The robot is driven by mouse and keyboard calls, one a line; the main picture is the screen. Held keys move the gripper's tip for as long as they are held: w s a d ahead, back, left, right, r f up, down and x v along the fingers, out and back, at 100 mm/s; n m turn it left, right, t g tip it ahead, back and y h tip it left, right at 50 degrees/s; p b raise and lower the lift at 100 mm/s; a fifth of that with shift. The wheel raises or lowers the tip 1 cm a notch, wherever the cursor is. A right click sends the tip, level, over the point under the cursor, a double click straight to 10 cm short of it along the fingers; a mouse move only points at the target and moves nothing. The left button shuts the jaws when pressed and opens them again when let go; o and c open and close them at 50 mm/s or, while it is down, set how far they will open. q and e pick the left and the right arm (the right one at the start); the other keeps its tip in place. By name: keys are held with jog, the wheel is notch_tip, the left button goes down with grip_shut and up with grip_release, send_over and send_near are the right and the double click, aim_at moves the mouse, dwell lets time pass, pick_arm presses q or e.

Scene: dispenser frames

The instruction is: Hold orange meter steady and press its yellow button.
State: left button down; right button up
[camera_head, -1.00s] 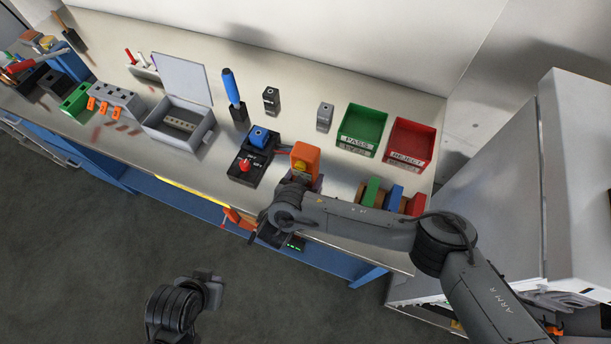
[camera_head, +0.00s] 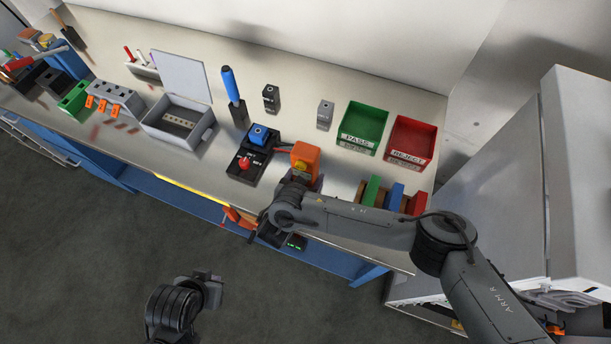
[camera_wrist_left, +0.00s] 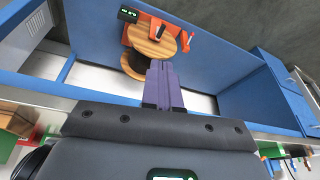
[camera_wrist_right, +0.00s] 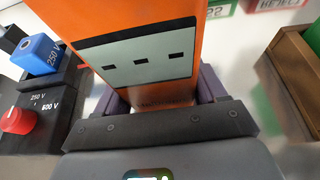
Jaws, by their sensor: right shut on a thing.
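The orange meter (camera_head: 305,157) stands upright near the front edge of the workbench, with its yellow button (camera_head: 300,168) on the side facing the head camera. In the right wrist view its orange body (camera_wrist_right: 125,22) and a pale panel with dark slots fill the middle. My right gripper (camera_wrist_right: 165,95) is shut on the meter's lower part, one purple finger on each side. In the head view my right wrist hides the meter's base. My left gripper (camera_wrist_left: 163,75) is shut and empty, its purple fingers together. In the head view it is low in front of the bench, well apart from the meter.
A black box with a red knob (camera_head: 245,163) and blue block (camera_head: 259,136) stands left of the meter. Coloured blocks (camera_head: 394,196) stand to its right. Green PASS (camera_head: 362,130) and red REJECT (camera_head: 410,143) bins are behind. A wooden spool (camera_wrist_left: 150,50) is below the bench.

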aim_at(301, 168)
dwell(0.5)
pick_arm(q)
jog(key=w+d+r+m+t+h, duration=0.2)
jog(key=w+m+h, duration=0.1)
jog(key=w+m, duration=0.3)
jog(key=w+d+r+m+t+h, duration=0.3)
jog(key=w+m, duration=0.3)
jog(key=w, duration=0.1)
jog(key=w+d+r+m+t+h, duration=0.2)
jog(key=w+d+m+h, duration=0.1)
jog(key=w+m, duration=0.3)
jog(key=shift+w+d+r+m+t, duration=0.3)
jog(key=shift+m+t, duration=0.1)
jog(key=shift+m, duration=0.2)
jog(key=r+m+g+h, duration=0.1)
jog(key=m+h, duration=0.1)
jog(key=m, duration=0.1)
jog(key=s+r+m+g+h, duration=0.1)
jog(key=r+m+g+h, duration=0.1)
jog(key=m+h, duration=0.1)
jog(key=r+m+g+h, duration=0.2)
jog(key=m, duration=0.2)
jog(key=shift+s+a+r+m+h, duration=0.2)
jog(key=shift+a+m+h, duration=0.05)
jog(key=shift+m+h, duration=0.05)
jog(key=shift+x, duration=5.05)
